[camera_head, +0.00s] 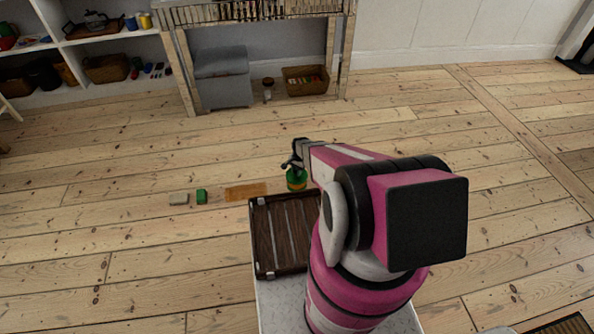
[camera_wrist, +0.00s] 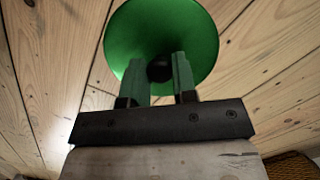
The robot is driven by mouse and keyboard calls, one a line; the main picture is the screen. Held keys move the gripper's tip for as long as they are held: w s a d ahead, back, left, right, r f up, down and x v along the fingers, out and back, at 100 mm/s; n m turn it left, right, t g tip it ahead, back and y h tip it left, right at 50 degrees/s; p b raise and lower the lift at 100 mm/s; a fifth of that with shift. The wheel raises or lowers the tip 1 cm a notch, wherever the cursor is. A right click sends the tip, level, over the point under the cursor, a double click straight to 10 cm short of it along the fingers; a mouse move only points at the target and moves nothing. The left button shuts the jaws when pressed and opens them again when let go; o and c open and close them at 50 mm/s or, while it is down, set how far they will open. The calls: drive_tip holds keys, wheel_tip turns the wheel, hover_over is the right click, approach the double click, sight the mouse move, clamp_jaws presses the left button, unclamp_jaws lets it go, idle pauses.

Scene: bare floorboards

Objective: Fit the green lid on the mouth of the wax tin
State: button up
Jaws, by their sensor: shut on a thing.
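My gripper (camera_head: 293,164) is in front of my base in the head view, pointing down at a small round thing. In the wrist view its two fingers (camera_wrist: 157,80) are closed around the dark knob of the green lid (camera_wrist: 160,25). The lid is a wide round disc and fills the top of that view. In the head view the green lid (camera_head: 296,174) shows just under the fingers, with a green and orange body, seemingly the wax tin (camera_head: 297,186), directly below. I cannot tell whether the lid is seated or slightly above it. The tin is hidden in the wrist view.
A dark slatted tray (camera_head: 284,250) lies near my base. A grey bin (camera_head: 223,78) and a basket (camera_head: 306,81) stand at the back.

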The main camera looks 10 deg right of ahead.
drive_tip(key=shift+f, duration=2.15)
drive_tip(key=shift+f, duration=0.3)
drive_tip(key=o, duration=1)
drive_tip(key=shift+r, duration=0.15)
drive_tip(key=r, duration=0.7)
drive_tip(key=w+d+r, duration=0.1)
drive_tip(key=r, duration=0.2)
drive_tip(key=shift+d+r, duration=0.1)
drive_tip(key=shift+r, duration=0.15)
